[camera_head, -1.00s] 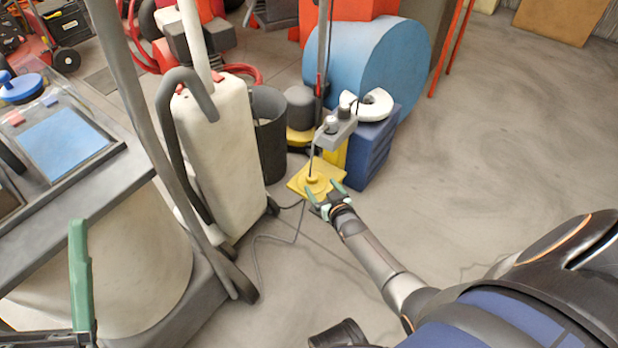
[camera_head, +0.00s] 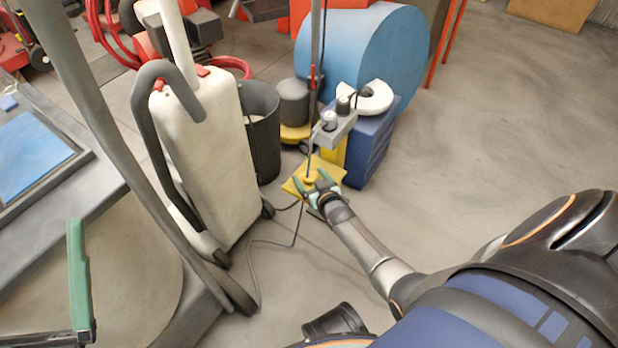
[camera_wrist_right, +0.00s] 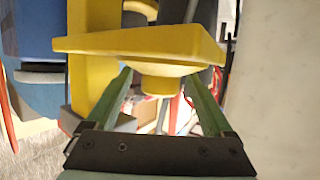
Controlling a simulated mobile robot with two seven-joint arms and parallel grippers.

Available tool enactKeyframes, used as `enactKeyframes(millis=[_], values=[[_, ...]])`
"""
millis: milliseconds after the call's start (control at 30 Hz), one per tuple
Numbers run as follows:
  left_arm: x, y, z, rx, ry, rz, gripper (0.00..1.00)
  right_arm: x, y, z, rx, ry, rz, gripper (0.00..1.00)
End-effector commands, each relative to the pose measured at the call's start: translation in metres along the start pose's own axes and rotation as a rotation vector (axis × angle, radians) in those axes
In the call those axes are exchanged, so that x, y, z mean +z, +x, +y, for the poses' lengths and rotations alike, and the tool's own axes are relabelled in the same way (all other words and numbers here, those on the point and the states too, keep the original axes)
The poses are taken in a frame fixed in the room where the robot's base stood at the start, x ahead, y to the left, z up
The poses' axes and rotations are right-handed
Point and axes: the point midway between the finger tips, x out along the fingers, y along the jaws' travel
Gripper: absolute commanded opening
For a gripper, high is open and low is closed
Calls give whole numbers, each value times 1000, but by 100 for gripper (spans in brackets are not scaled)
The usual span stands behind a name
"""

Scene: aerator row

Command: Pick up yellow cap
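The yellow cap, a square plate with a round knob, shows in the head view (camera_head: 333,169) in front of the blue box. In the right wrist view the cap's plate (camera_wrist_right: 140,44) spans the upper middle and its round knob points down between the fingers. My right gripper (camera_head: 312,186) is open, its green fingers on either side of the knob. In the wrist view the gripper (camera_wrist_right: 160,88) has gaps between both fingers and the knob, so it holds nothing. My left gripper (camera_head: 80,280) shows only one green finger at the lower left.
A white upright machine (camera_head: 205,165) with a grey handle stands left of the cap. A dark bin (camera_head: 263,135), a blue box (camera_head: 370,150) and a large blue drum (camera_head: 375,55) stand behind. A cable (camera_head: 255,262) lies on the floor. Floor to the right is clear.

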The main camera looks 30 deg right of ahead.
Motion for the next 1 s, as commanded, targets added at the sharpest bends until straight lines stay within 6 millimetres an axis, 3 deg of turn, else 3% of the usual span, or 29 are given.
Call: enactKeyframes(millis=[67,733,1000], values=[[0,0,0,0,-1,0,92,0,0,0,0,0,0,77],[0,0,-1,-1,3,0,92,2,0,0,0,0,-4,2],[0,0,-1,1,4,-1,92,2,-1,0,0,0,-6,0]])
